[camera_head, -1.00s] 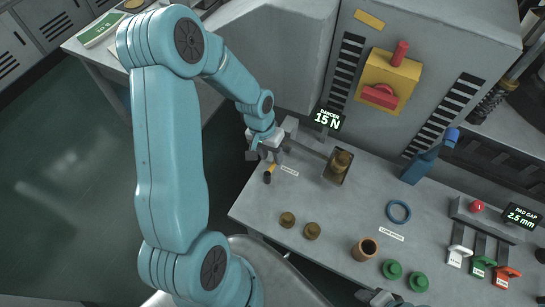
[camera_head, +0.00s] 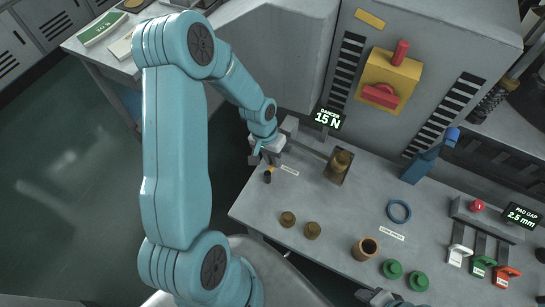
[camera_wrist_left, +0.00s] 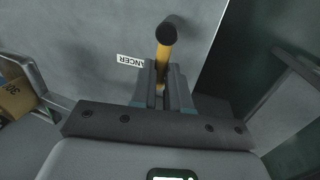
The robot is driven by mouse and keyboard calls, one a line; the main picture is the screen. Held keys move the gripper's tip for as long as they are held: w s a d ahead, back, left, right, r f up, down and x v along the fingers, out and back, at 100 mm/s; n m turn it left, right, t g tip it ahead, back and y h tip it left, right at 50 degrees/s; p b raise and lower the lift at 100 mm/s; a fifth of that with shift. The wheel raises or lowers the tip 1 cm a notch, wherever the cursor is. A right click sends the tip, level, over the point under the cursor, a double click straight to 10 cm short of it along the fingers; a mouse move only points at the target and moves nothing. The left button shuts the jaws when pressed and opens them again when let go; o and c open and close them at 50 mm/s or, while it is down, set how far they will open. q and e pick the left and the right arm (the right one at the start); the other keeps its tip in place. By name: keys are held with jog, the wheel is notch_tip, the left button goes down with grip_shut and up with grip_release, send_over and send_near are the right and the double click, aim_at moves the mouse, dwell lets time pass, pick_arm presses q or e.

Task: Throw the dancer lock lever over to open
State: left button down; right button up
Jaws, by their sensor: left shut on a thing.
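The dancer lock lever (camera_head: 269,175) is a short yellow bar with a black knob at the left corner of the grey bench. In the left wrist view the lever (camera_wrist_left: 164,45) stands out between my fingers, its black end pointing away. My left gripper (camera_head: 263,160) is at the lever, and in the left wrist view its fingers (camera_wrist_left: 162,88) are shut on the yellow part. The lever's base is hidden by the fingers. My right gripper (camera_head: 376,297) shows only partly at the bottom edge, and its jaws cannot be made out.
A dancer sign (camera_head: 328,120) reads 15 N, behind a brass-coloured roller (camera_head: 339,165). Brass knobs (camera_head: 312,230), a copper cup (camera_head: 364,249), green discs (camera_head: 392,269) and a blue ring (camera_head: 398,211) lie on the bench. Coloured clamps (camera_head: 482,265) stand at the right.

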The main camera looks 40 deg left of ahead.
pick_arm(q)
jog(key=m, duration=0.1)
jog(key=d+m+b, duration=0.1)
jog(key=m, duration=0.1)
jog(key=m+g, duration=0.1)
jog(key=m, duration=0.1)
jog(key=shift+w+d, duration=0.2)
jog(key=shift+d, duration=0.2)
jog(key=m, duration=0.1)
jog(key=d+m+b, duration=0.1)
jog(key=m, duration=0.1)
jog(key=d+m, duration=0.1)
jog(key=m, duration=0.1)
jog(key=shift+s+g, duration=0.25)
jog(key=shift+g, duration=0.15)
jog(key=m, duration=0.2)
jog(key=d+m, duration=0.1)
jog(key=shift+s+m+g+y+b, duration=0.3)
jog(key=shift+s+m+y+b, duration=0.1)
jog(key=shift+s+d+m+y, duration=0.2)
jog(key=shift+s+m, duration=0.1)
jog(key=shift+m, duration=0.65)
jog(key=shift+s+d+m+y, duration=0.1)
jog(key=shift+s+d+m, duration=0.15)
jog(key=shift+m, duration=0.7)
jog(key=c, duration=1.1)
grip_release()
jog(key=shift+s, duration=0.1)
